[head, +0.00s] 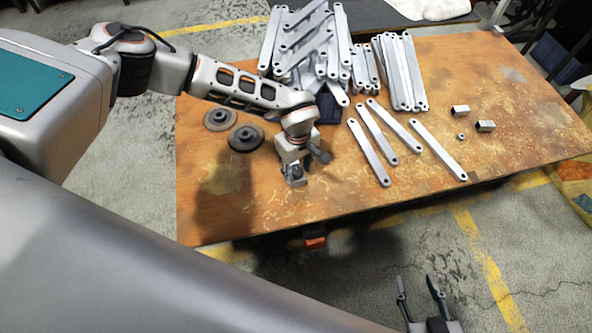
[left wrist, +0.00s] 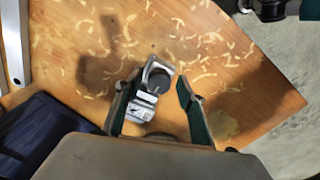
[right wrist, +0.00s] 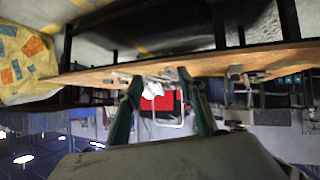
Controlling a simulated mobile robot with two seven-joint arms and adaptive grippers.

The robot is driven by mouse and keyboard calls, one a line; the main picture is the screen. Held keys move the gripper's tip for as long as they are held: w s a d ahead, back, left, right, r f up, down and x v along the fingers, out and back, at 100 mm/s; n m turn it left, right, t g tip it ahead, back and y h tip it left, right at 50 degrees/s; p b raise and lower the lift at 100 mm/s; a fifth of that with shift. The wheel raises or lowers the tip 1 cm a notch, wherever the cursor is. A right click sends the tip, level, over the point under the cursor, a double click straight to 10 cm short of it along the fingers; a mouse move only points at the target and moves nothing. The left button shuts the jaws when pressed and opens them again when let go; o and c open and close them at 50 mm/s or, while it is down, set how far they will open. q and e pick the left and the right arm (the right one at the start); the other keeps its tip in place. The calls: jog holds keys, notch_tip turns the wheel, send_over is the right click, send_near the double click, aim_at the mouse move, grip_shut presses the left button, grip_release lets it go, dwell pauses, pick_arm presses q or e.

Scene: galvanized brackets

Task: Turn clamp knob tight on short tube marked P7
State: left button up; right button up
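My left gripper (head: 294,172) points down over the left part of the wooden table. In the left wrist view its fingers (left wrist: 158,108) are apart. A small grey metal piece (left wrist: 146,104) with a rounded loop and dark opening lies between them, close to the left finger with a gap to the right one. I cannot tell whether it is the clamp or the tube; no P7 mark or knob is readable. Two short square tubes (head: 460,111) (head: 485,126) lie at the table's right. My right gripper (head: 418,290) is open and empty, off the table's front edge.
Long flat brackets (head: 368,150) lie mid-table, with stacks (head: 400,70) behind. Two dark discs (head: 246,138) sit left of my left gripper. A small nut (head: 461,136) lies near the short tubes. The front-left table (head: 225,215) is clear.

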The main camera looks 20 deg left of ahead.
pick_arm(q)
jog(key=n+p, duration=0.1)
jog(key=n, duration=0.1)
jog(key=n+p, duration=0.1)
jog(key=n, duration=0.2)
jog(key=shift+w+r+n+p, duration=0.15)
jog(key=shift+r+n+p, duration=0.15)
jog(key=shift+r, duration=0.1)
jog(key=n+p, duration=0.1)
jog(key=n, duration=0.2)
jog(key=shift+p, duration=0.3)
jog(key=shift+n, duration=0.7)
jog(key=n+p, duration=0.2)
jog(key=n, duration=0.2)
jog(key=shift+f+n+p, duration=0.15)
jog(key=shift+n+p, duration=0.3)
jog(key=shift+n, duration=0.45)
jog(key=shift+f, duration=0.15)
pick_arm(e)
jog(key=r, duration=0.3)
jog(key=shift+s+d, duration=0.35)
jog(key=shift+r, duration=0.1)
